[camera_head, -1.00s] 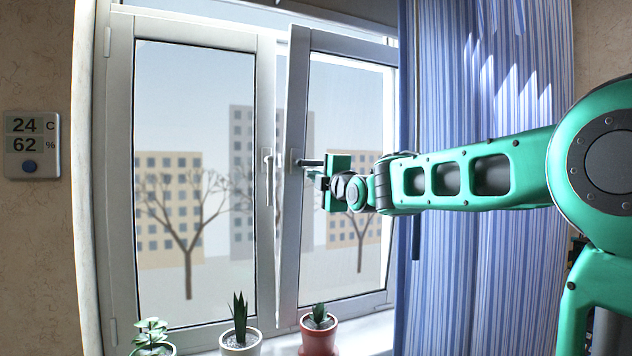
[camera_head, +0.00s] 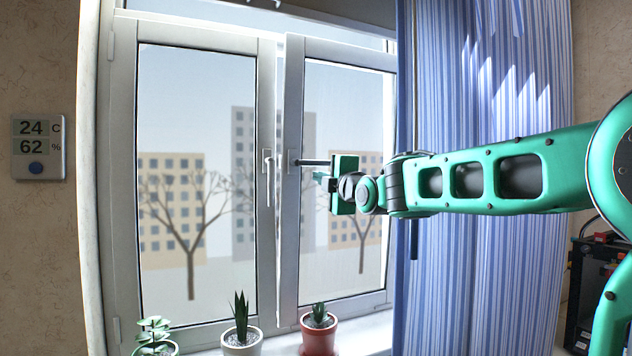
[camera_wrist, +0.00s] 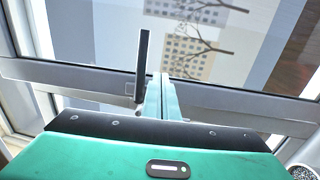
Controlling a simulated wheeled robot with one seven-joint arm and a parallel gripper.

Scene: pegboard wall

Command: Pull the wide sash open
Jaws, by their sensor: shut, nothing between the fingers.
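The window has a left sash (camera_head: 125,200) with a white handle (camera_head: 268,175) pointing down, and a right sash (camera_head: 291,230) partly hidden by the curtain. I cannot tell for certain which one is the wide sash. The right sash stands nearly upright in its frame. Its dark handle (camera_head: 312,162) lies level, pointing right. My gripper (camera_head: 322,177) is shut and empty, just below the handle, in front of the right pane. In the wrist view the handle (camera_wrist: 143,62) stands beside my shut fingers (camera_wrist: 164,88), with a small gap seeming to separate them.
A blue striped curtain (camera_head: 480,120) hangs at the right, behind my arm. Potted plants stand on the sill: a leafy one (camera_head: 153,335), a white pot (camera_head: 241,342) and a red pot (camera_head: 319,338) below the right sash. A thermometer (camera_head: 40,147) is on the left wall.

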